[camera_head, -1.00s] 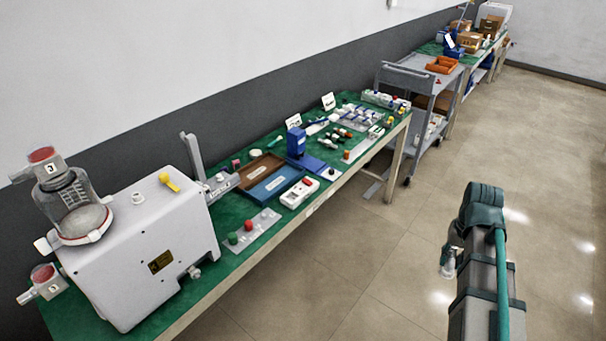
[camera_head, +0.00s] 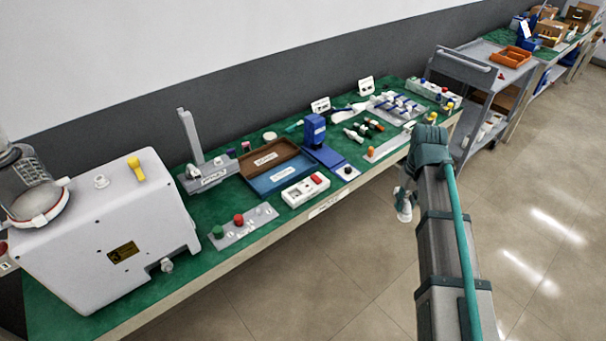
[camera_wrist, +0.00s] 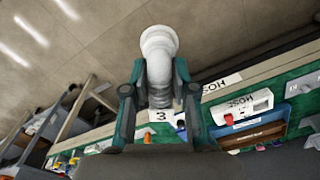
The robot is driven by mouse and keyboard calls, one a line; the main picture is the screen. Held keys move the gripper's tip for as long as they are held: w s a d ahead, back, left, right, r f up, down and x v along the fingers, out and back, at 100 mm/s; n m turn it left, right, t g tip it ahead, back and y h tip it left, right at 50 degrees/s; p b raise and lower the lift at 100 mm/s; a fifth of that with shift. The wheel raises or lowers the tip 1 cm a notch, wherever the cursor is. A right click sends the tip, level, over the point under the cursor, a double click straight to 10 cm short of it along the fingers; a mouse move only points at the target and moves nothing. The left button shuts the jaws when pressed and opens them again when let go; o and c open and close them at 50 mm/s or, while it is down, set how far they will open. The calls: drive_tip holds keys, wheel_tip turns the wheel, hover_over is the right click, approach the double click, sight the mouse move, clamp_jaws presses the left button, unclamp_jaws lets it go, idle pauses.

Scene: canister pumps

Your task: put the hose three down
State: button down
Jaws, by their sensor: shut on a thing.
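Hose three is a short pale, ribbed piece with a rounded white end (camera_wrist: 158,45) and a white tag marked 3 (camera_wrist: 161,115). My gripper (camera_wrist: 160,88) is shut around it, one finger on each side, in the wrist view. In the head view, the pale hose (camera_head: 404,207) hangs at my gripper (camera_head: 405,188), off the front edge of the green-topped table (camera_head: 215,250) and over the floor. Most of the gripper is hidden there by my wrist. A white label reading HOSE (camera_wrist: 222,83) is on the table's front edge.
A white pump box (camera_head: 105,220) stands at the table's left end. A white box with a red switch (camera_head: 305,190), brown tray (camera_head: 268,158), blue tray (camera_head: 282,177) and blue stand (camera_head: 315,135) crowd the middle. A grey cart (camera_head: 470,70) stands beyond. Floor in front is clear.

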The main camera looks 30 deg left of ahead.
drive_tip(key=s+a+r+n+b, duration=0.1)
drive_tip(key=s+a+n, duration=0.3)
drive_tip(key=a+n, duration=0.65)
drive_tip(key=s+a+n+b, duration=0.2)
drive_tip(key=s+a+n, duration=0.25)
drive_tip(key=a, duration=1.15)
drive_tip(key=s+a+r+n+b, duration=0.1)
drive_tip(key=s+a+n, duration=0.2)
drive_tip(key=a+n, duration=0.8)
drive_tip(key=w+a+f+p, duration=0.1)
drive_tip(key=w+a+f, duration=0.2)
drive_tip(key=w+a+f+m+p, duration=0.1)
drive_tip(key=w+a+f, duration=0.1)
drive_tip(key=w+a, duration=0.1)
drive_tip(key=w+a+f+m+p, duration=0.1)
drive_tip(key=w+a+f, duration=0.2)
drive_tip(key=w, duration=0.2)
drive_tip(key=shift+w+f+p, duration=0.1)
drive_tip(key=shift+f+p, duration=0.25)
drive_tip(key=shift+w+a+f, duration=0.15)
drive_tip(key=shift+w+f, duration=0.2)
drive_tip(key=shift+f, duration=0.2)
drive_tip(key=shift+w+f+p, duration=0.2)
drive_tip(key=shift+f+p, duration=0.75)
drive_tip(key=shift+f, duration=0.9)
drive_tip(key=shift+f, duration=0.1)
